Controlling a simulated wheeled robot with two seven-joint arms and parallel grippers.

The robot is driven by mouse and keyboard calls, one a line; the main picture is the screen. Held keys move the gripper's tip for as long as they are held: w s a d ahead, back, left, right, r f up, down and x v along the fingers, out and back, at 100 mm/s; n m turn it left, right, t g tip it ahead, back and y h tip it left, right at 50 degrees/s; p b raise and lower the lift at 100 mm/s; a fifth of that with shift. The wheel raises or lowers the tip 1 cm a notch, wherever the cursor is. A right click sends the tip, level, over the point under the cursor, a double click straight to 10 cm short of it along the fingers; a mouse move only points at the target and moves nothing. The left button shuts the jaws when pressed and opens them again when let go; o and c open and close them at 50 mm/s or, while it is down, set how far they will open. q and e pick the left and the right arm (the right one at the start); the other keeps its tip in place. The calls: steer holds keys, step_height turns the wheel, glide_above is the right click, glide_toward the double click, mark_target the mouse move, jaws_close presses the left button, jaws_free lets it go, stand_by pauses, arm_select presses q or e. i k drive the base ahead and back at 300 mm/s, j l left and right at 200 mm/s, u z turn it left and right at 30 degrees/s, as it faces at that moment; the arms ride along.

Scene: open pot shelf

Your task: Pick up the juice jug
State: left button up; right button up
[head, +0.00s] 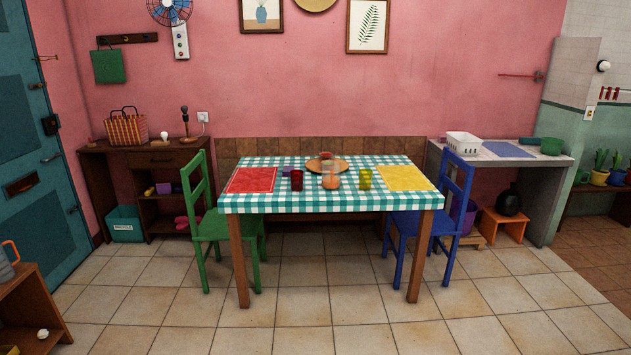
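A clear jug with orange juice (331,181) stands upright near the middle of the dining table (300,203), which has a green and white checked cloth. A dark red cup (296,180) stands to its left and a yellow-green cup (365,179) to its right. A round wooden tray (342,166) with a small reddish bowl (326,155) on it lies just behind the jug. Neither of my grippers is in view.
A green chair (212,230) stands at the table's left end and a blue chair (430,225) at its right. A low wooden shelf (35,305) with a grey, orange-handled vessel (6,262) is at the left edge. The tiled floor before the table is clear.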

mark_target(330, 168)
steer(key=i+l, duration=0.2)
steer(key=i, duration=0.25)
steer(key=i+l, duration=0.15)
steer(key=i, duration=0.35)
steer(key=i+l+u, duration=0.1)
steer(key=i, duration=0.35)
steer(key=l, duration=0.1)
